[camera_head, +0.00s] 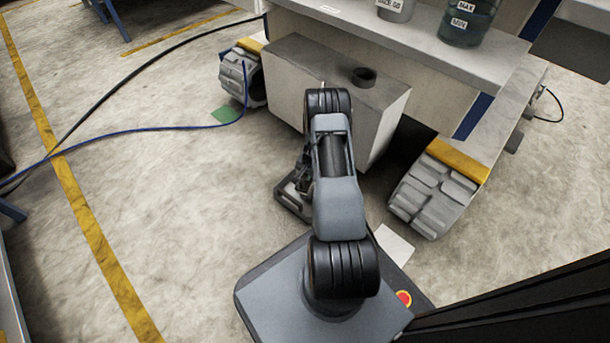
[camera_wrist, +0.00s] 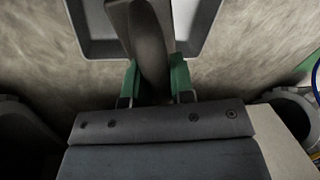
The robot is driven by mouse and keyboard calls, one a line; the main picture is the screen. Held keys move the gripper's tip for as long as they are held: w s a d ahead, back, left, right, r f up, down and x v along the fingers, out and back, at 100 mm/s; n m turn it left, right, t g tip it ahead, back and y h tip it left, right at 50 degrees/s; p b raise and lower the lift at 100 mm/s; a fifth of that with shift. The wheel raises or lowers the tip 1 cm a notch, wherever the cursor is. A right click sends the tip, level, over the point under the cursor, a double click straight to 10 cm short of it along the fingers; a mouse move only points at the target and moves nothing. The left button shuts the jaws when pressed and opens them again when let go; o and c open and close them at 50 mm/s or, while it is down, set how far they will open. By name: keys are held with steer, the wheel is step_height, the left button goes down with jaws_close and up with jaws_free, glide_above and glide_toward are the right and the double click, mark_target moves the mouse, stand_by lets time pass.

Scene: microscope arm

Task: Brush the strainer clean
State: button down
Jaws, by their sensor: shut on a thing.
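In the wrist view, my gripper (camera_wrist: 155,78) is shut, its green fingers on either side of a dark brown-grey handle. The handle belongs to what looks like the brush (camera_wrist: 148,45), with a flat wider part at the top of the picture. Its bristles cannot be made out. Behind it is a grey rimmed tray-like thing (camera_wrist: 84,40) with a pale inside, cut off by the picture's top; I cannot tell whether it is the strainer. In the head view, my arm hides most of my gripper and the brush. A dark-edged frame (camera_head: 290,207) shows low beside the arm.
A grey box (camera_head: 310,62) with a round dark opening (camera_head: 363,77) stands ahead under a bench (camera_head: 440,50) bearing labelled containers (camera_head: 468,22). Grey tracks (camera_head: 436,190) flank it. A blue cable (camera_head: 150,129) crosses the floor. Floor at left is largely clear.

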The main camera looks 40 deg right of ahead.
steer(key=shift+w+d, duration=0.6)
steer(key=shift+d, duration=0.35)
steer(key=shift+s+a+f, duration=0.1)
steer(key=shift+s+a, duration=0.3)
steer(key=shift+a, duration=0.25)
steer(key=shift+s+a+f, duration=0.1)
steer(key=shift+s+a, duration=0.25)
steer(key=shift+a, duration=0.25)
steer(key=shift+d, duration=0.1)
steer(key=c, duration=1.9)
jaws_free()
steer(key=shift+w+d, duration=0.4)
steer(key=shift+d, duration=0.2)
steer(key=shift+w+d, duration=0.35)
steer(key=shift+d, duration=0.2)
steer(key=shift+o, duration=0.2)
steer(key=shift+s+a, duration=0.1)
